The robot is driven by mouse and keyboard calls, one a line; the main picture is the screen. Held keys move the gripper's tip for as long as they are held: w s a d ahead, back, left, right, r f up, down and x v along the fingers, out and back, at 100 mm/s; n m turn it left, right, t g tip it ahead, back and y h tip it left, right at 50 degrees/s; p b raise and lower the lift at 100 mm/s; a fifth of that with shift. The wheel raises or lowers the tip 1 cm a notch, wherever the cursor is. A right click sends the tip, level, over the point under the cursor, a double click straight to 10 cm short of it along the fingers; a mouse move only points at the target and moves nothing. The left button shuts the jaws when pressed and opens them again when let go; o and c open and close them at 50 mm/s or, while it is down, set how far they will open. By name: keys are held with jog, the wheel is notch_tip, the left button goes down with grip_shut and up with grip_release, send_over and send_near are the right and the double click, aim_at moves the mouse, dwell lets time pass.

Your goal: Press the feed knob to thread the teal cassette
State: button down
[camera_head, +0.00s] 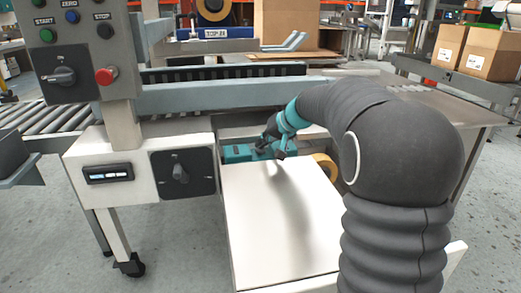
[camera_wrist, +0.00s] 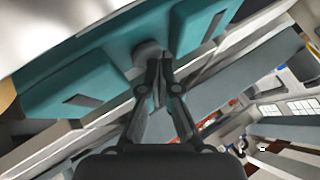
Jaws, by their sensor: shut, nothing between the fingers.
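The teal cassette (camera_head: 236,153) sits at the back edge of the white panel, below the grey crossbar. In the wrist view the teal cassette (camera_wrist: 75,85) spans the upper part, with dark slots in its face. A round grey knob (camera_wrist: 148,50) shows on its edge, just beyond my fingertips. My gripper (camera_head: 264,144) is shut and empty, pointing down and left at the cassette. In the wrist view my gripper (camera_wrist: 160,75) has its fingertips close to the grey knob; I cannot tell whether they touch it. In the head view my gripper hides the knob.
A black rotary switch (camera_head: 180,173) is on the white box left of the panel. A control post with a red button (camera_head: 106,75) stands at upper left. A tan roll (camera_head: 325,166) lies right of the cassette. The grey crossbar (camera_head: 220,95) runs behind. The white panel (camera_head: 275,225) is clear.

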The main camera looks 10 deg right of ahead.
aim_at(262, 150)
jog(key=shift+f+b, duration=0.4)
jog(key=shift+f, duration=0.15)
jog(key=shift+r, duration=0.1)
dwell(0.6)
jog(key=shift+r+p, duration=0.8)
jog(key=shift+r, duration=0.4)
jog(key=shift+r+p, duration=1.65)
jog(key=shift+r, duration=0.9)
jog(key=shift+s+a+f, duration=0.1)
